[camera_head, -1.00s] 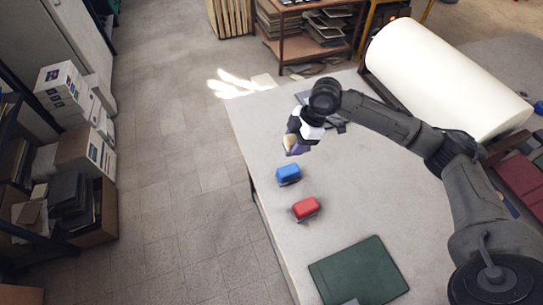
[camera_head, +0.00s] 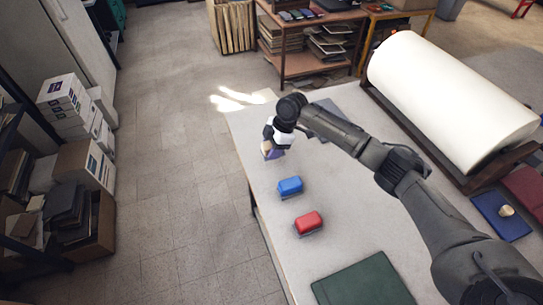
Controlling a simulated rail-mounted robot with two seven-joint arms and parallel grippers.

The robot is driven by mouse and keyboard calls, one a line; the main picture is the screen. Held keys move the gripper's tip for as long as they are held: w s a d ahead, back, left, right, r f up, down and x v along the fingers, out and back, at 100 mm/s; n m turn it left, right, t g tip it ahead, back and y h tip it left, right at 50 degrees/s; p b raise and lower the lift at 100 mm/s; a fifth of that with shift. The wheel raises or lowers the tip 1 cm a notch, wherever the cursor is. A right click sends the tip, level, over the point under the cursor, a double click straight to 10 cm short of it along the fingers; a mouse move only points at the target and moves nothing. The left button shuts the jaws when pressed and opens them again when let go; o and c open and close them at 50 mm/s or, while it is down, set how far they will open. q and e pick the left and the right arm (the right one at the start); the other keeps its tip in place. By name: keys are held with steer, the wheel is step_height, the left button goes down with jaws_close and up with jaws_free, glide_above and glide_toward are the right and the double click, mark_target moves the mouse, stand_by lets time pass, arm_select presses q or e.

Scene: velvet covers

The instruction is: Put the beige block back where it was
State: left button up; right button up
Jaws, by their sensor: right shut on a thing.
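My right gripper (camera_head: 273,145) is over the far left corner of the grey table (camera_head: 335,200). It is shut on a small block, the beige block (camera_head: 265,147), which shows a purplish face low down. The fingers hide part of it, and I cannot tell whether it touches the table. My left gripper is not in view.
A blue block (camera_head: 290,186) and a red block (camera_head: 308,222) stand near the left edge. A dark green pad (camera_head: 363,283) lies in front, a grey pad (camera_head: 327,118) behind my arm. A large white roll (camera_head: 450,95) and a blue pad (camera_head: 490,220) with a small beige thing (camera_head: 507,211) are right.

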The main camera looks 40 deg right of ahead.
steer(key=shift+f+b, duration=0.3)
steer(key=shift+f, duration=1.7)
steer(key=shift+f, duration=0.15)
steer(key=o, duration=1)
steer(key=p+v, duration=0.1)
steer(key=v, duration=1.1)
steer(key=shift+a, duration=0.1)
